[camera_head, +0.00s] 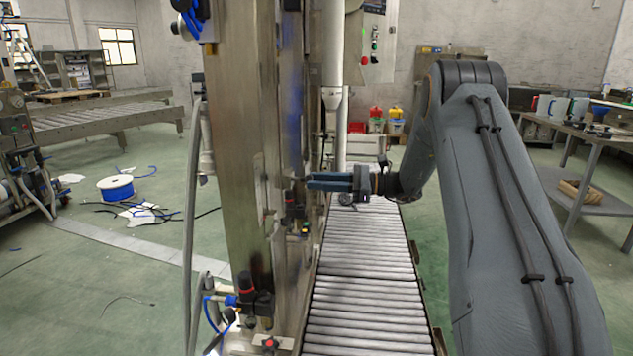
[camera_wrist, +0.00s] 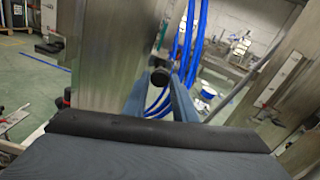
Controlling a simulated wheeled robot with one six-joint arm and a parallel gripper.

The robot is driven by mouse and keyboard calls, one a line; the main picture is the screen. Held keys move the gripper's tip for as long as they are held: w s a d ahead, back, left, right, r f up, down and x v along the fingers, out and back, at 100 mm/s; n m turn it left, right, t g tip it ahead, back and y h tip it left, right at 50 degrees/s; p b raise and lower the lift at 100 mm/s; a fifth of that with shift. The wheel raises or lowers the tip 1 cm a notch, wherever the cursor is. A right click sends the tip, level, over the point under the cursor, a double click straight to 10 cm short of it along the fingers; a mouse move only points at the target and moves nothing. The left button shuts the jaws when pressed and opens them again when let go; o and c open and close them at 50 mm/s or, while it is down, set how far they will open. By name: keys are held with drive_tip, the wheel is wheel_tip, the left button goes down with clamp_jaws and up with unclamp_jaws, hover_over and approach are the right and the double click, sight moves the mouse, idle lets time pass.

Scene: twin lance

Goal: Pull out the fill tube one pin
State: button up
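My gripper (camera_head: 309,181) reaches left toward the steel column (camera_head: 238,150) of the filling machine, its two blue fingers apart with a gap between them. In the wrist view the fingers (camera_wrist: 161,88) point ahead at a dark round knob (camera_wrist: 160,76), which looks like the end of a pin. The knob appears between the fingertips; I cannot tell whether they touch it. The pin's shaft is hidden behind the knob. In the head view a small metal part (camera_head: 293,181) shows just beyond the fingertips, too small to make out.
A roller conveyor (camera_head: 365,270) runs below my gripper. Blue hoses (camera_wrist: 194,45) hang close behind the fingers in the wrist view. A regulator with a red knob (camera_head: 247,290) sits low on the machine.

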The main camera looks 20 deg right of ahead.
drive_tip(key=o, duration=0.3)
drive_tip(key=shift+s+d, duration=0.1)
drive_tip(key=shift+d, duration=0.15)
drive_tip(key=shift+o, duration=0.4)
drive_tip(key=shift+a, duration=0.1)
drive_tip(key=v, duration=0.7)
drive_tip(key=shift+d, duration=0.35)
drive_tip(key=shift+s, duration=0.15)
